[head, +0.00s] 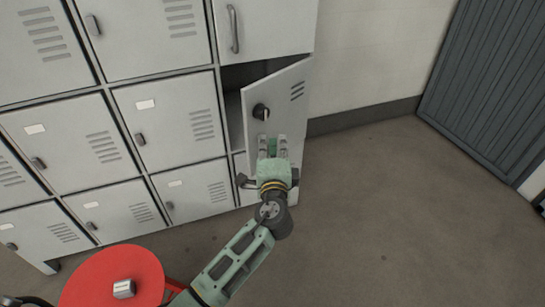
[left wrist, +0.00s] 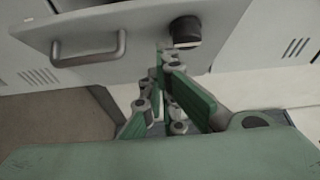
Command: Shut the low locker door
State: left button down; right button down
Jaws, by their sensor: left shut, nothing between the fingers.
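The low locker door (head: 281,103) stands ajar in the right column of the grey lockers, with a dark gap at its left side. It has a black round knob (head: 261,112) and slots near its top right. In the left wrist view the knob (left wrist: 185,31) shows beside a grey bar handle (left wrist: 88,48). My left gripper (head: 272,140) is in front of the door, just below the knob. Its fingers are shut with nothing between them, and the fingertips (left wrist: 164,52) lie close to the panel. I cannot tell whether they touch it. My right gripper is not in view.
Shut lockers (head: 172,125) fill the left. A door with a bar handle (head: 234,28) is above the open one. A red round thing (head: 95,275) is at the bottom left. The floor (head: 400,220) to the right is clear, up to a grey ribbed panel (head: 490,90).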

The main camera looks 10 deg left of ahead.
aim_at(245, 128)
pick_arm(q)
jog(key=shift+w+a, duration=1.6)
jog(key=shift+a, duration=0.3)
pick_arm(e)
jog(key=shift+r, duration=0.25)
